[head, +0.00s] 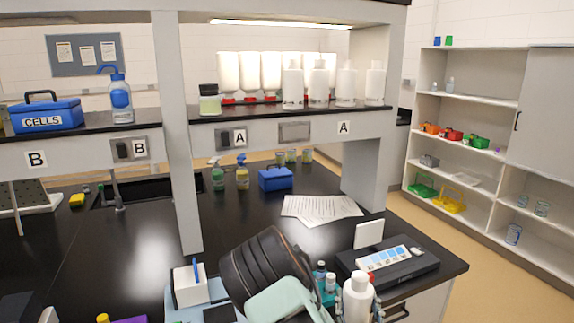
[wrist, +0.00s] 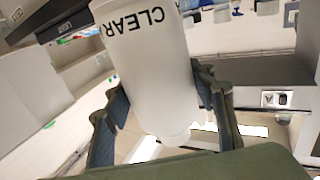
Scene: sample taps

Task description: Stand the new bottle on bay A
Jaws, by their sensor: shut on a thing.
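My gripper (wrist: 165,110) is shut on a white bottle (wrist: 155,65) lettered "CLEAR…", with one finger on each side of it. The bottle looks tilted in the wrist view and the rest of its lettering is cut off. In the head view a white bottle with a narrow cap (head: 357,297) shows just right of my arm, probably the held one; my fingers are mostly hidden there. Bay A is the right shelf section (head: 290,112), marked by A signs (head: 343,127). Several white bottles (head: 318,84) stand on its right part, and a dark-lidded jar (head: 209,100) at its left end.
Upturned white bottles with red caps (head: 249,72) line the back of the bay. Grey posts (head: 173,120) and (head: 367,165) bound it. Below are a blue box (head: 276,178), papers (head: 320,208) and a black device (head: 388,265). Bay B holds a blue CELLS box (head: 44,115).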

